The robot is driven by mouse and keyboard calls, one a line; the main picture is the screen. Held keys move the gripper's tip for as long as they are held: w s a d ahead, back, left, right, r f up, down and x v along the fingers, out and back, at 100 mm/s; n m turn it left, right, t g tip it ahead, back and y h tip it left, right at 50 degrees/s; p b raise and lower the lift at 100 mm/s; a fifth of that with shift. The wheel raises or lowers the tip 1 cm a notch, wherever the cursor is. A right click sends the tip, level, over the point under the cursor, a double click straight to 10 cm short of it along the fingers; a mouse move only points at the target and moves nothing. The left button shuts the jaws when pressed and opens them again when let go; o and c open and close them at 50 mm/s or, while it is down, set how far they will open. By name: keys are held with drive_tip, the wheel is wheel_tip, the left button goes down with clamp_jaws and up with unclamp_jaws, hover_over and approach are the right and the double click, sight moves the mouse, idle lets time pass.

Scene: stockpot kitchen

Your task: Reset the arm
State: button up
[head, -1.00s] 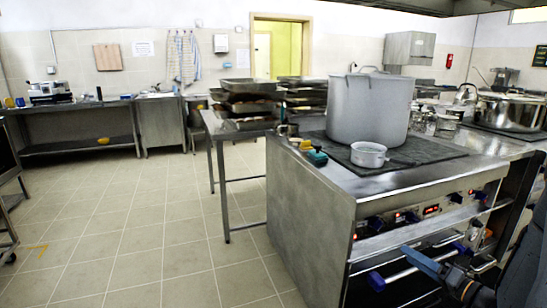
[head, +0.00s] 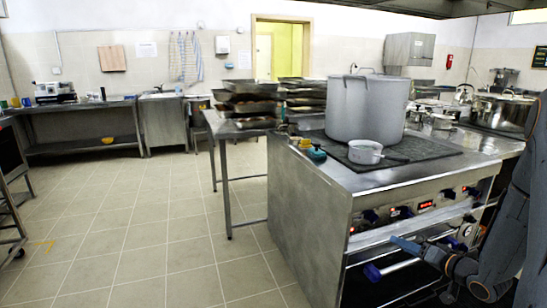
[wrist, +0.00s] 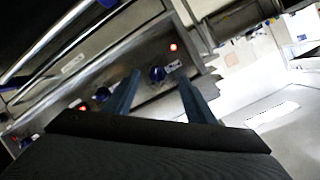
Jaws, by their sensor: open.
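My gripper (head: 408,246) is in front of the stove's front panel in the head view, pointing left, with my arm rising at the right edge. In the wrist view my gripper (wrist: 160,92) shows two blue-grey fingers spread apart with nothing held between them. Beyond them are the stove's control panel (wrist: 140,58), blue knobs and red lights. The fingers look apart from the panel, but the exact distance is hard to tell.
A large stockpot (head: 367,106) and a small saucepan (head: 365,152) stand on the stove top (head: 440,150). Oven rails and handles (head: 400,262) lie close to my gripper. A steel table (head: 228,135) holds stacked trays. The tiled floor (head: 140,225) at left is clear.

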drive_tip(key=s+a+r+n+g+h+p, duration=0.1)
drive_tip(key=s+a+r+g+h+p, duration=0.15)
drive_tip(key=a+r+g+h, duration=0.35)
drive_tip(key=s+a+r+n+g, duration=0.1)
drive_tip(key=s+a+r+g, duration=0.1)
drive_tip(key=s+a, duration=0.3)
drive_tip(key=s+a+r+g, duration=0.3)
drive_tip(key=s+a, duration=0.3)
drive_tip(key=s, duration=0.8)
drive_tip(key=s+a+r+n+g, duration=0.1)
drive_tip(key=s+a+r+g, duration=0.1)
drive_tip(key=s+a, duration=0.4)
drive_tip(key=s+r, duration=0.1)
drive_tip(key=s, duration=0.2)
drive_tip(key=shift+s+a+r+n+g+y+p, duration=0.2)
drive_tip(key=shift+a+r+n+g+y+p, duration=0.1)
drive_tip(key=shift+y+p, duration=0.1)
